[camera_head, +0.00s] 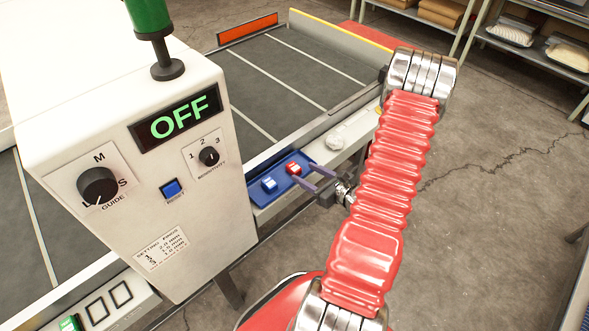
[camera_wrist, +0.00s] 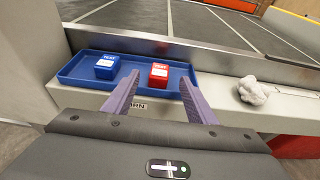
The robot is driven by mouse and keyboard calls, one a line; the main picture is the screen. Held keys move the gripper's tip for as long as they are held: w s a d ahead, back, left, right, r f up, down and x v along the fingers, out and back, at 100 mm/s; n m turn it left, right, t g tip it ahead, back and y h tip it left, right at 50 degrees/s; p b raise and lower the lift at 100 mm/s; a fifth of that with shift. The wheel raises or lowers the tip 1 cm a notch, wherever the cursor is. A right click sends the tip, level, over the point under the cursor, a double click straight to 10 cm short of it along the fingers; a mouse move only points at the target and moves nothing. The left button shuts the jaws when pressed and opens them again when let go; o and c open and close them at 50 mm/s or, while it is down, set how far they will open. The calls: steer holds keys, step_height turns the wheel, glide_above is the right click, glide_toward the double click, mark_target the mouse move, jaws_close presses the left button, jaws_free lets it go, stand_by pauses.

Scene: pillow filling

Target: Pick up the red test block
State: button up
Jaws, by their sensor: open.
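The red test block (camera_head: 294,169) sits in a blue tray (camera_head: 254,190) on the ledge beside the conveyor. In the wrist view the red block (camera_wrist: 159,73) stands at the tray's right part, with a white "TEST" label. A blue test block (camera_head: 269,184) stands to its left in the same tray; it also shows in the wrist view (camera_wrist: 106,67). My gripper (camera_head: 318,177) is open and empty, its two purple fingers pointing at the tray. In the wrist view the fingers (camera_wrist: 160,92) lie to either side of the red block's line, with the block appearing beyond the gap; contact is not visible.
A white cabinet (camera_head: 120,130) with an "OFF" display and knobs stands left of the tray. A crumpled white lump (camera_wrist: 252,90) lies on the ledge right of the tray. The grey conveyor belt (camera_head: 290,80) runs behind a metal rail. Open floor lies at right.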

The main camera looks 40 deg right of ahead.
mark_target(296, 168)
steer(key=shift+w, duration=0.15)
steer(key=shift+x, duration=2.5)
steer(key=c, duration=1.2)
steer(key=shift+r, duration=0.15)
steer(key=shift+r, duration=4.85)
